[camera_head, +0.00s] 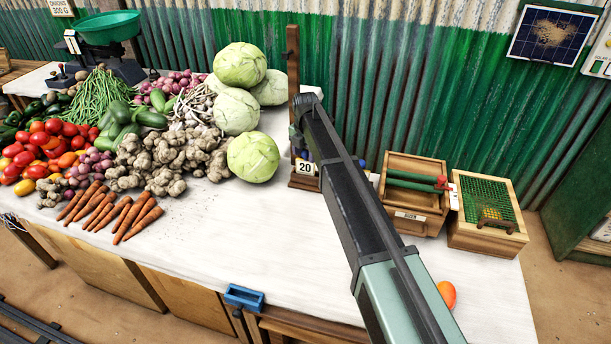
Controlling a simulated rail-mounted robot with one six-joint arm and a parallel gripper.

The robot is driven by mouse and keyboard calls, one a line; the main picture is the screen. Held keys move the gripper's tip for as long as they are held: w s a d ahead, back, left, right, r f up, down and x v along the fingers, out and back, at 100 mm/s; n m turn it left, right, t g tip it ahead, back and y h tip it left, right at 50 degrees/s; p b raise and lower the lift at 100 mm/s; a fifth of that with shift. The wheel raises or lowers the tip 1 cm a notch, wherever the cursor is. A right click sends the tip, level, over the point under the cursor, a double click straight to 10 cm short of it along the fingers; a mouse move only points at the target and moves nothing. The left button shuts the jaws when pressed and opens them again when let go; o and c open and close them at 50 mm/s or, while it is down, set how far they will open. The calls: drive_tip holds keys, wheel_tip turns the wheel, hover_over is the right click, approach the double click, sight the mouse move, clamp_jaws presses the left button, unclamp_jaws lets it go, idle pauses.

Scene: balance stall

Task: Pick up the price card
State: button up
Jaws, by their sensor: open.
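A small white price card (305,167) marked "20" shows at the foot of a dark wooden post, near the back edge of the white-covered table (280,225). My arm reaches in from the lower right and ends beside the post. My gripper (297,143) is at the arm's far end, just above the card in the picture. It is open; its fingers are small and mostly hidden, and I cannot tell whether they touch the card or post. Nothing is visibly held.
Cabbages (253,157) and other vegetables fill the table's left side. A wooden crate with green rods (412,183) and a mesh-topped box (488,212) stand at right. A green scale pan (108,27) is at back left. An orange fruit (447,294) lies beside my arm.

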drive_tip(key=shift+r, duration=0.15)
drive_tip(key=shift+c, duration=0.7)
clamp_jaws()
wheel_tip(320, 180, up, 14)
drive_tip(key=p, duration=1.3)
drive_tip(key=shift+f+p, duration=0.2)
drive_tip(key=shift+p, duration=0.15)
